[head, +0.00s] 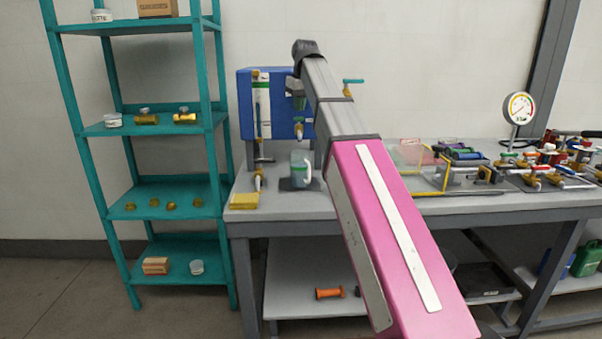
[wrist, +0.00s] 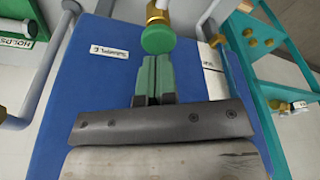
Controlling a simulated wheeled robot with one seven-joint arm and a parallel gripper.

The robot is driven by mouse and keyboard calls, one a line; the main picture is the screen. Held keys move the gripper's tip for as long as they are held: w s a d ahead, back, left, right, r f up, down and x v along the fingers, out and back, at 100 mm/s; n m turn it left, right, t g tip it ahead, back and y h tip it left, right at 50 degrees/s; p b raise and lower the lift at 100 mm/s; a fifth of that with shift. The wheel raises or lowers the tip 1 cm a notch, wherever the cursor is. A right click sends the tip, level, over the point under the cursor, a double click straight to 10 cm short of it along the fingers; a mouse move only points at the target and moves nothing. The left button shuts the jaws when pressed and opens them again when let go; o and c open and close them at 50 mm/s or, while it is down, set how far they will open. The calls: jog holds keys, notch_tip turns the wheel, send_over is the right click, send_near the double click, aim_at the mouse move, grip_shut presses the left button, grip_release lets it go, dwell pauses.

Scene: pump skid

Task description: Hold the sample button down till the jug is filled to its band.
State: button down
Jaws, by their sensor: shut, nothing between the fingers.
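The blue panel (head: 275,88) stands at the bench's left end. In the wrist view a round green button (wrist: 158,39) sits on a brass fitting, beside a white label that reads like "Sample", upside down. My gripper (wrist: 153,60) is shut and empty, its green fingertips right at the button's edge. I cannot tell whether they touch it or whether it is pressed. The jug (head: 300,168), clear and greenish with a pale handle, stands upright on a dark pad below the panel's brass spout (head: 299,130).
A yellow block (head: 244,201) lies at the bench's front left corner. A teal shelf (head: 165,127) stands to the left. A gauge (head: 518,107) and several valves and pipes crowd the bench's right side. My pink arm hides the bench's middle.

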jog(key=shift+r, duration=2.5)
